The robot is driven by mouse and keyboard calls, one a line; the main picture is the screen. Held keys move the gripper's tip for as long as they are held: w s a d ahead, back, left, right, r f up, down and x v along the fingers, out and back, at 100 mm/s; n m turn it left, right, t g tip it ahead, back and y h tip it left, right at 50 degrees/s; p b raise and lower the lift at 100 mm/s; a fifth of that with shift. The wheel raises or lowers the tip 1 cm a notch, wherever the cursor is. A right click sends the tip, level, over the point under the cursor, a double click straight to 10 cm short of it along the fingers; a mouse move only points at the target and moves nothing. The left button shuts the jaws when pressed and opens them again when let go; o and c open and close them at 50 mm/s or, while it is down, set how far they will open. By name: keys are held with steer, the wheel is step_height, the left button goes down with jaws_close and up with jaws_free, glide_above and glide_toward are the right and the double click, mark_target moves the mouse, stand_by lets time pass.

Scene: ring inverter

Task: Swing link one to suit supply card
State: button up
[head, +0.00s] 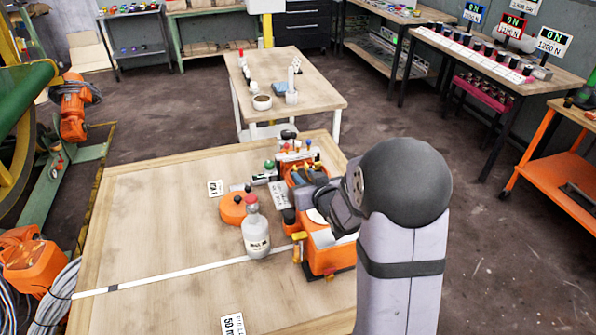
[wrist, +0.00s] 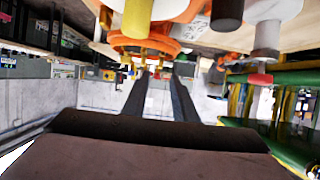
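An orange machine (head: 325,255) stands on the near wooden table, with levers, knobs and coloured parts; which part is link one I cannot tell. A small white card (head: 215,187) with dark print lies left of a round orange disc (head: 233,208). Another white card (head: 232,324), beginning "50", lies at the table's front; which is the supply card I cannot tell. My gripper (wrist: 162,74) shows two dark fingers apart with nothing between them in the wrist view. An orange part with yellow posts (wrist: 145,47) shows beyond the tips. In the head view my arm hides part of the machine.
A grey bottle (head: 255,232) with a red top stands close left of the machine. A white strip (head: 170,273) crosses the table (head: 140,220), whose left half is mostly bare. Side benches and sign cards (head: 511,26) stand farther back.

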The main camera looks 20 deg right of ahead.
mark_target(296, 169)
steer(key=shift+p+x, duration=0.6)
steer(key=shift+x, duration=2.65)
steer(key=shift+f, duration=0.1)
jaws_close()
